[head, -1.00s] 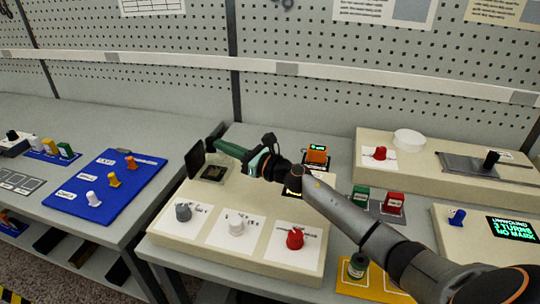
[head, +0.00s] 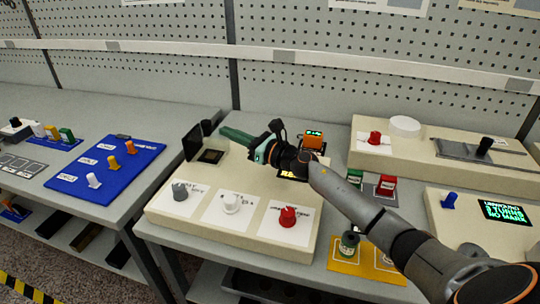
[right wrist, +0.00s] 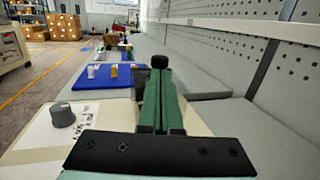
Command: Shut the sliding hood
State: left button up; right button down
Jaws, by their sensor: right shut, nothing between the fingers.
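A flat grey sliding plate with a black knob (head: 485,146) lies in a track on the cream panel at the right. A dark upright flap (head: 192,143) stands at the back left of the nearer cream console, beside a small dark square recess (head: 210,156). I cannot tell for certain which one is the hood. My right gripper (head: 226,132) is shut and empty, its green fingers pointing left above the console's back edge. A black rounded knob (right wrist: 159,62) shows just past its fingertips in the right wrist view; contact is unclear. My left gripper is not in view.
The console (head: 160,205) carries grey, white and red knobs along its front. A white disc (head: 405,126) and a red knob (head: 376,138) sit on the right panel. A blue board (head: 105,175) lies on the left table.

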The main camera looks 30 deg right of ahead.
jog(key=v, duration=0.3)
jog(key=b+v, duration=0.1)
jog(key=v, duration=0.4)
jog(key=shift+s+d+f+b, duration=0.2)
jog(key=shift+s+f+b, duration=0.1)
jog(key=shift+b, duration=0.05)
jog(key=shift+s+d, duration=0.25)
jog(key=shift+s, duration=0.1)
jog(key=shift+s+r, duration=0.1)
jog(key=shift+s, duration=0.05)
jog(key=shift+r, duration=0.1)
